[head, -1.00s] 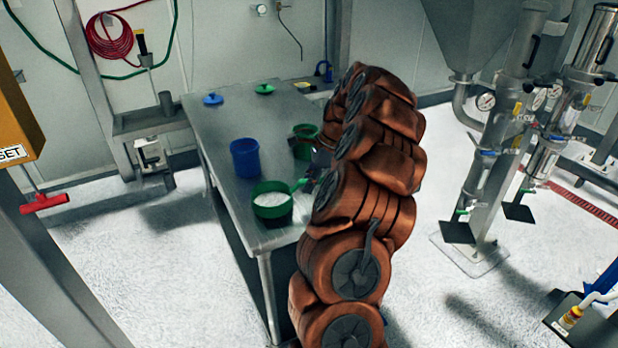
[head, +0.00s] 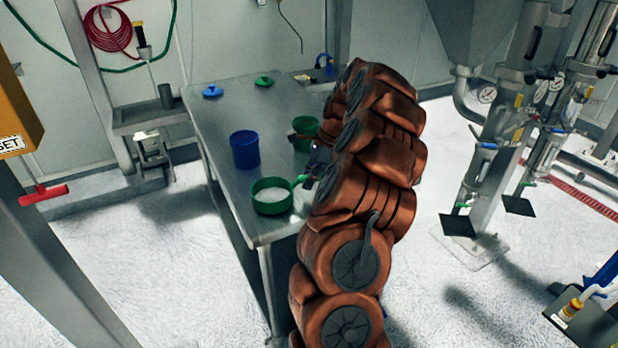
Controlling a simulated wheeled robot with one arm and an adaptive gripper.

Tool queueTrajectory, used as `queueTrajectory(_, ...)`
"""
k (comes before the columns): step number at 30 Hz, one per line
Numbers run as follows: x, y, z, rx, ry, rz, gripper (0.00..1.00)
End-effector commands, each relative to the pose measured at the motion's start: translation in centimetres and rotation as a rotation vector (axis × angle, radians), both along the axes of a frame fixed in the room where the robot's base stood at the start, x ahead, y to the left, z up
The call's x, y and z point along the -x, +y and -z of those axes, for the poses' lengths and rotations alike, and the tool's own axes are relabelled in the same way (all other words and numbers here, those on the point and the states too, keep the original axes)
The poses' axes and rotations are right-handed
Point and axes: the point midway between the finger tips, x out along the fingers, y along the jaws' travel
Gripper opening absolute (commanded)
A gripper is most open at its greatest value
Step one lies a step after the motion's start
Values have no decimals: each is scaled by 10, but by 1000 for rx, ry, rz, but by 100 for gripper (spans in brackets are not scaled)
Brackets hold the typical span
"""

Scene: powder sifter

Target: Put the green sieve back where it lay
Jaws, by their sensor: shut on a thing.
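The green sieve (head: 271,199) is at the near end of the steel table (head: 228,197), round with a pale inside and a handle pointing right. It looks level and low over the tabletop; I cannot tell if it touches. My gripper (head: 308,178) is at the handle's end, shut on it, and partly hidden behind my own arm. The finger tips are too small to see clearly.
A blue container (head: 244,150) stands behind the sieve. A green container (head: 304,133) stands farther right, partly beside my arm. A blue lid (head: 212,92) and a green lid (head: 264,80) lie at the back. The table's left middle is bare.

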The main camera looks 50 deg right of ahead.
Motion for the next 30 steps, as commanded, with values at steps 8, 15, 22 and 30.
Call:
queueTrajectory(8,0,0,5,0,0,0,0)
queueTrajectory(15,0,0,5,0,0,0,36)
queueTrajectory(22,0,0,5,1,-1,0,48)
queueTrajectory(30,1,-2,2,2,-2,1,48)
